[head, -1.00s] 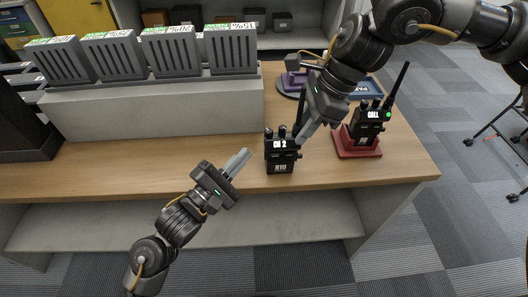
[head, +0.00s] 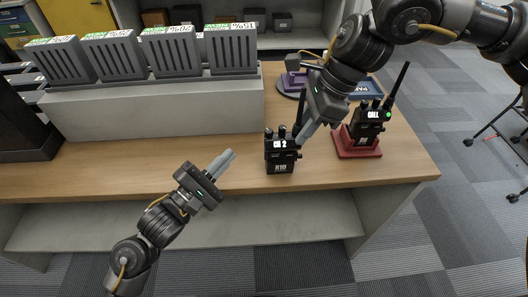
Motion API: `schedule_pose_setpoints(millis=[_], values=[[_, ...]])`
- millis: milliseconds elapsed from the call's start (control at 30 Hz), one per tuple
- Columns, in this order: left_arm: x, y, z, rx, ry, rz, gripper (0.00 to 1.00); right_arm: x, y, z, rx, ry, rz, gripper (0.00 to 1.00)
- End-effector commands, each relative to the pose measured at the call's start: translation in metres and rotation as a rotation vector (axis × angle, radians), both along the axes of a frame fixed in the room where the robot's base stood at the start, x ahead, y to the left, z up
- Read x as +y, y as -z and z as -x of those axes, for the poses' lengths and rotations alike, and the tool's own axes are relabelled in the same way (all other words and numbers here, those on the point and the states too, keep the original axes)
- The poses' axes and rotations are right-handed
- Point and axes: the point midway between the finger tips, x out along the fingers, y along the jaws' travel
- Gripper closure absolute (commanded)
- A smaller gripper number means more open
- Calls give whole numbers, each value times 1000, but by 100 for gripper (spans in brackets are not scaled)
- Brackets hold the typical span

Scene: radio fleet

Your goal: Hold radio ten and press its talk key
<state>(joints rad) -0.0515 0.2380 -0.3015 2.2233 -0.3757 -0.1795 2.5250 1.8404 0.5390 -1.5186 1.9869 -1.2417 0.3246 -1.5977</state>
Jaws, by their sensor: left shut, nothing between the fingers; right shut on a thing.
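Radio ten (head: 281,154) is a black handheld radio marked "CH 2" and "R10". It stands upright near the front edge of the wooden table. My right gripper (head: 303,138) reaches down from the upper right and is shut on radio ten at its upper right side; the exact grip is partly hidden. My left gripper (head: 228,160) is shut and empty, left of radio ten and apart from it, by the table's front edge. The talk key cannot be made out at this size.
Another radio (head: 368,125) with a "CALL" display and green light stands on a red base (head: 357,148) to the right. A grey charger rack (head: 150,112) with several battery packs fills the back left. The wooden table (head: 120,178) is clear at front left.

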Motion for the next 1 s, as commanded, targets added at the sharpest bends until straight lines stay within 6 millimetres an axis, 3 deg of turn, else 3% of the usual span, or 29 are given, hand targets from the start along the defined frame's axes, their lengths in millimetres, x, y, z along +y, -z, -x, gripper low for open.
schedule_pose_setpoints(millis=[100, 133, 300, 667, 1000], values=[[0, 0, 0, 0, 0, 0, 100, -1, 2, 0, 2, 0, 4, 100], [0, 0, 0, 0, 0, 0, 100, -1, 2, 0, 2, 0, 4, 73], [0, 0, 0, 0, 0, 0, 100, -1, 2, 0, 1, 1, 2, 51], [0, 0, 0, 0, 0, 0, 100, -2, -5, -1, -2, 1, 1, 50], [0, 0, 0, 0, 0, 0, 100, -26, -64, -1, -4, 2, -1, 50]])
